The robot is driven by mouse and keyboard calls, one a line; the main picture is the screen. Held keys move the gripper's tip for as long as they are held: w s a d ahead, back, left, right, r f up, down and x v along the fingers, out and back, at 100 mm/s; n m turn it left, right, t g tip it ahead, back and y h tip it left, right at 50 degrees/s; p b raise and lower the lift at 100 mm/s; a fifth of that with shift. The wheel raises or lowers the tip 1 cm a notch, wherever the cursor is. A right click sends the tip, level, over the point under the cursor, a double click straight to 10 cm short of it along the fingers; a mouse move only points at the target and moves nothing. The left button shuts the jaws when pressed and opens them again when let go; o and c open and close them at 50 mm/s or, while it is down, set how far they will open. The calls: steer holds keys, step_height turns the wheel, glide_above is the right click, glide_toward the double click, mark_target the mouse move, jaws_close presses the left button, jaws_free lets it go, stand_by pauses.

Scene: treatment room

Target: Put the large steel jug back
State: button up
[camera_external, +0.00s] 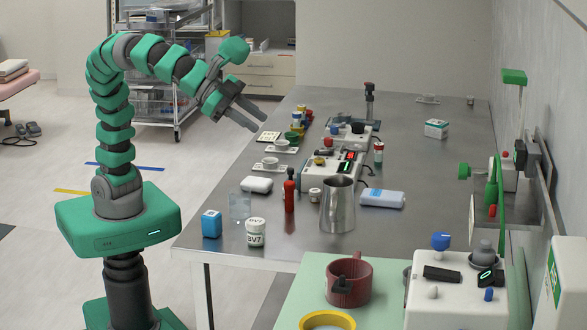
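The large steel jug (338,205) stands upright on the near part of the steel table (430,180). It is in the open, apart from my gripper. My gripper (259,119) is raised at the left edge of the table, up and left of the jug, pointing down to the right. Its two fingers are apart and nothing shows between them. The place where the jug belongs is not marked in this view.
A red bottle (290,195), a white BV7 jar (256,232), a clear glass (240,207) and a blue box (211,224) stand left of the jug. A white device (325,176) is behind it. A dark red pot (349,283) stands in front.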

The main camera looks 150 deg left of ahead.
steer(key=s+d+r+m+t+h, duration=0.2)
steer(key=s+d+r+t+h, duration=0.1)
steer(key=s+d+r, duration=0.4)
steer(key=s+d+r+m+t+h, duration=0.2)
steer(key=s+d+r+t+h, duration=0.2)
steer(key=s+d+r, duration=0.3)
step_height(320, 180, up, 6)
steer(key=shift+s+d+f+h, duration=0.25)
steer(key=shift+s+h, duration=0.25)
steer(key=shift+s, duration=0.6)
steer(key=shift+r, duration=0.2)
